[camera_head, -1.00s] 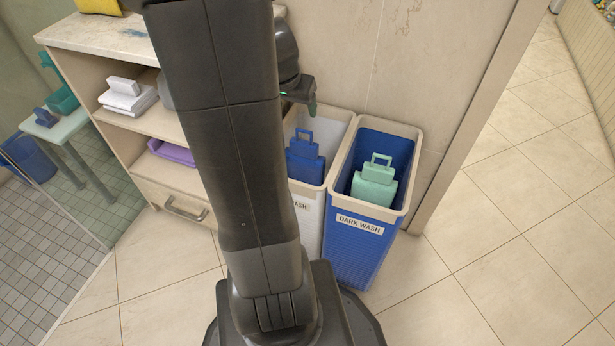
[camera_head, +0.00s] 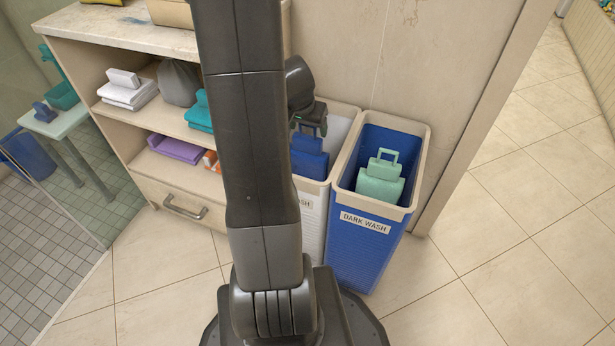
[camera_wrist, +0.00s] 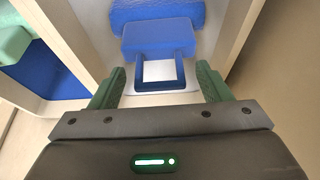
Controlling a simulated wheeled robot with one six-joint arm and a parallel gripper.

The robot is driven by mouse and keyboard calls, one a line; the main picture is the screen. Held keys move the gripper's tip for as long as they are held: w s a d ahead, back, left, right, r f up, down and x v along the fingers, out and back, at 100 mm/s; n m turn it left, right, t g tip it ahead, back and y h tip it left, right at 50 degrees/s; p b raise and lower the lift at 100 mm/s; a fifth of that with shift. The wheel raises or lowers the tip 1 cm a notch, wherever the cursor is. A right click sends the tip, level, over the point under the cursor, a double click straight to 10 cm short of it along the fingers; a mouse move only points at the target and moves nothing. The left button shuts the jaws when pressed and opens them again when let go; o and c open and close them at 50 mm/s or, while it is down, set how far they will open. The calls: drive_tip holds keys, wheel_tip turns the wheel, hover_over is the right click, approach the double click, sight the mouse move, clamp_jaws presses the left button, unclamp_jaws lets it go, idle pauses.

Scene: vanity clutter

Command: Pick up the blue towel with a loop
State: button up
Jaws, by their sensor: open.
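The blue towel with a loop (camera_head: 309,163) stands in the white bin (camera_head: 313,212), left of the dark wash bin. In the wrist view the towel (camera_wrist: 158,38) has its square loop (camera_wrist: 160,85) pointing toward my gripper. My gripper (camera_head: 311,125) is open just above the towel. In the wrist view the green fingertips (camera_wrist: 160,78) lie on either side of the loop, with gaps between; I cannot tell the exact depth. My arm hides part of the white bin in the head view.
The blue dark wash bin (camera_head: 368,246) holds a mint towel with a loop (camera_head: 381,181). A shelf unit (camera_head: 140,125) on the left holds white (camera_head: 127,92), teal (camera_head: 200,112) and purple towels (camera_head: 177,149). The wall is close behind the bins; the right floor is clear.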

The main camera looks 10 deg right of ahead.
drive_tip(key=shift+f, duration=0.15)
drive_tip(key=shift+c, duration=0.4)
drive_tip(key=c, duration=1.3)
